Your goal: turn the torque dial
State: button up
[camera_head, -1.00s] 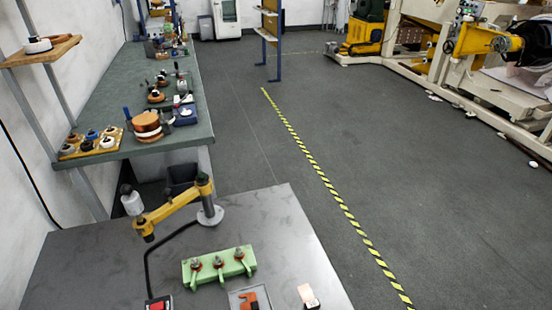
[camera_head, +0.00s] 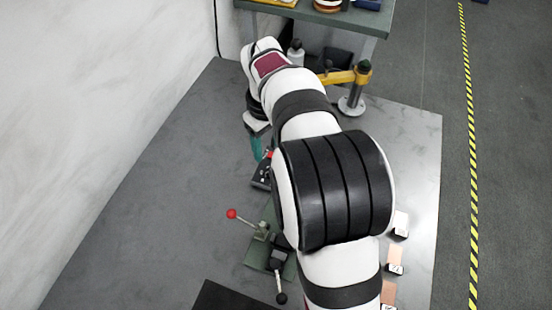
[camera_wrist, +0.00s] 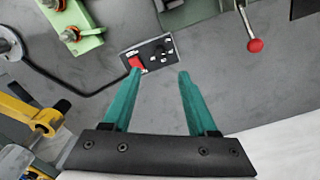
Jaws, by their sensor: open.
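A small dark control box (camera_wrist: 148,54) lies on the grey table in the wrist view. It has a red switch (camera_wrist: 135,63) on its left and small black knobs (camera_wrist: 161,48) on its right. I cannot tell which knob is the torque dial. My gripper (camera_wrist: 158,73) is open and empty, its two teal fingers pointing at the box's near edge. The left fingertip overlaps the view near the red switch; contact cannot be told. In the head view the box (camera_head: 262,173) shows partly beside my arm, with a teal finger (camera_head: 257,147) just above it.
A red-knobbed lever (camera_head: 232,214) stands on a green base near the box; it also shows in the wrist view (camera_wrist: 255,45). A green fixture with bolts (camera_wrist: 78,30) and a yellow jointed arm (camera_wrist: 32,112) are to the left. The table's left side (camera_head: 150,190) is clear.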

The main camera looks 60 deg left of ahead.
notch_tip(320, 180, down, 11)
jog(key=shift+r, duration=0.15)
grip_shut()
